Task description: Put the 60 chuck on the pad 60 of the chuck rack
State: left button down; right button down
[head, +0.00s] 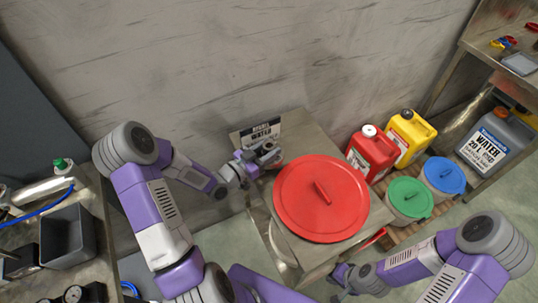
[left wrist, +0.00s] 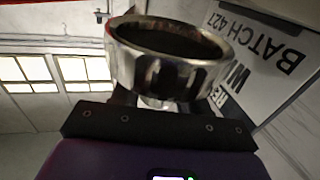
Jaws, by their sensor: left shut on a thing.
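My left gripper (head: 258,158) is shut on a round metal chuck. The chuck (left wrist: 170,60) shows in the left wrist view as a shiny silver ring with a dark hollow and a scalloped side, above the dark gripper body. In the head view it is small and partly covered by the gripper, in front of the sign on the table by the wall. No number is legible on it. My right gripper (head: 342,284) is low in the head view, below the table; its fingers are too small to judge. I cannot make out the chuck rack or its pad 60.
A large red lid (head: 320,200) covers much of the table (head: 312,130). A sign (head: 262,132) stands behind my left gripper. Red (head: 371,155) and yellow (head: 408,138) jugs and green (head: 408,196) and blue (head: 444,174) lidded buckets stand right. A grey bin (head: 67,236) is on the left bench.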

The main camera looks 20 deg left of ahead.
pick_arm(q)
jog(key=shift+f, duration=1.2)
jog(key=shift+f+b, duration=0.1)
jog(key=shift+b, duration=0.3)
jog(key=c, duration=0.5)
grip_release()
jog(key=shift+f, duration=0.1)
jog(key=shift+c, duration=0.2)
